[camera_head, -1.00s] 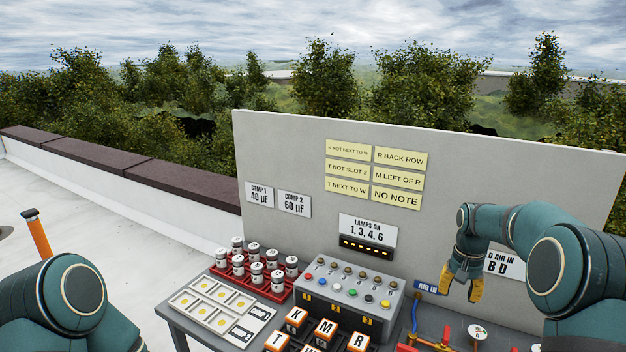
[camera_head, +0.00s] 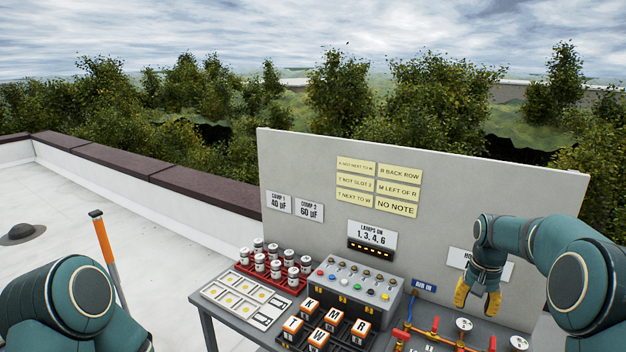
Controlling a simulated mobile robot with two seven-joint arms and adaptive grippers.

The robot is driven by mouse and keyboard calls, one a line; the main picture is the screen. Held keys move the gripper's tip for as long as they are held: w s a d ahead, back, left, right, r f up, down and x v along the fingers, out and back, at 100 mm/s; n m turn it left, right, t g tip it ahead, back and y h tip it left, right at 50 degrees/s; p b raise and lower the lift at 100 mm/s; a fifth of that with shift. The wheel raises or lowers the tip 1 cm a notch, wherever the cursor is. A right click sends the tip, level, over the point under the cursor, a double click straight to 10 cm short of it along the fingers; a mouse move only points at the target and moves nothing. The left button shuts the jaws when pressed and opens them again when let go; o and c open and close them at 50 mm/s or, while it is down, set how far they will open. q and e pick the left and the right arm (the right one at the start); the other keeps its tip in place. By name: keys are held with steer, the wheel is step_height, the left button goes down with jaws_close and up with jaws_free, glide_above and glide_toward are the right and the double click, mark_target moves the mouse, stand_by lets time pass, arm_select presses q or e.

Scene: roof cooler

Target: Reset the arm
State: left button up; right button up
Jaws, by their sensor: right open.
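My right arm comes in from the right, bent over the right part of the bench. My right gripper (camera_head: 478,298) has yellow fingertips, points down and is open and empty. It hangs in front of the grey panel, above the red-handled valves and gauges (camera_head: 463,324). My left arm shows only as a teal joint at the lower left; its gripper is out of view.
The bench holds a red rack (camera_head: 293,286) of white cylinders, a card with yellow dots (camera_head: 217,292), a grey lamp box (camera_head: 330,288) and orange-sided letter blocks (camera_head: 311,305). An upright grey panel (camera_head: 300,165) with notes stands behind. An orange-handled tool (camera_head: 104,243) stands at left.

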steer(key=s+a+f+n+y+b, duration=0.1)
steer(key=s+a+f+b, duration=0.1)
steer(key=a+f, duration=0.6)
steer(key=s+a+f+n+y+b, duration=0.1)
steer(key=s+a+f+b, duration=0.15)
steer(key=f, duration=0.95)
arm_select(q)
step_height(320, 180, down, 12)
steer(key=b, duration=0.6)
steer(key=shift+s+d+r, duration=0.2)
steer(key=shift+s, duration=0.05)
arm_select(e)
steer(key=s+a+f+n+t+y, duration=0.1)
steer(key=s+a+f, duration=0.6)
steer(key=s, duration=0.3)
steer(key=s+a+f+t+y, duration=0.1)
steer(key=s+a+f, duration=0.7)
steer(key=s+a, duration=0.2)
steer(key=shift+s+f+n, duration=0.15)
steer(key=shift+s+n, duration=0.25)
steer(key=shift+s, duration=0.25)
arm_select(q)
steer(key=shift+d, duration=0.1)
